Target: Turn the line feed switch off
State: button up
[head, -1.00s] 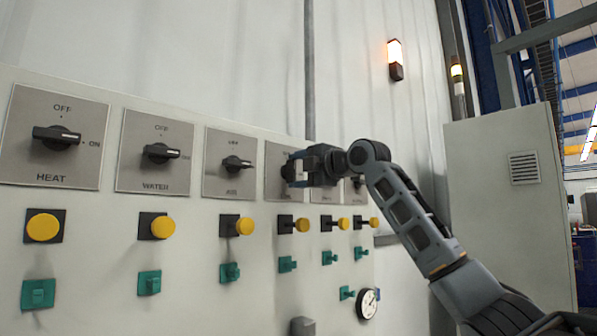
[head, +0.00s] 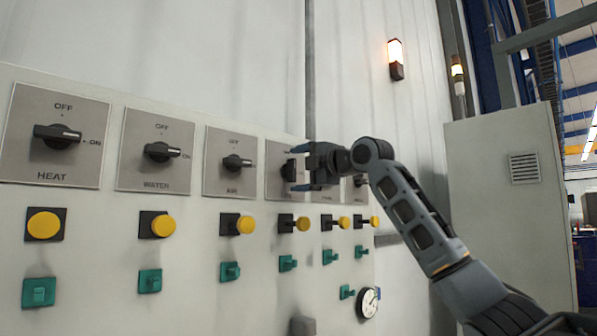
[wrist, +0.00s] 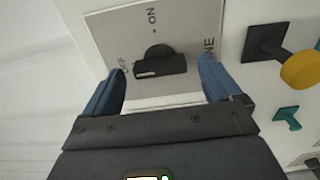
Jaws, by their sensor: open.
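The line feed switch is a black rotary knob (wrist: 162,64) on a grey plate (wrist: 190,30) in the wrist view. The plate reads OFF, ON and a partly hidden word ending in "NE". The knob's bar lies toward the OFF mark, with its white stripe at the OFF end. My gripper (wrist: 162,72) is open. Its blue fingers stand on either side of the knob, with gaps visible. In the head view my gripper (head: 294,168) is in front of the fourth plate and hides part of it.
To the left are the AIR (head: 234,163), WATER (head: 160,152) and HEAT (head: 57,136) switches, with their pointers at ON. Yellow buttons (head: 245,225) and green switches (head: 230,271) line the panel below. A lit lamp (head: 395,58) hangs on the wall.

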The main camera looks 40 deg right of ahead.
jog(key=s+b, duration=0.1)
jog(key=s, duration=0.6)
jog(key=shift+b, duration=0.4)
jog(key=shift+d, duration=0.1)
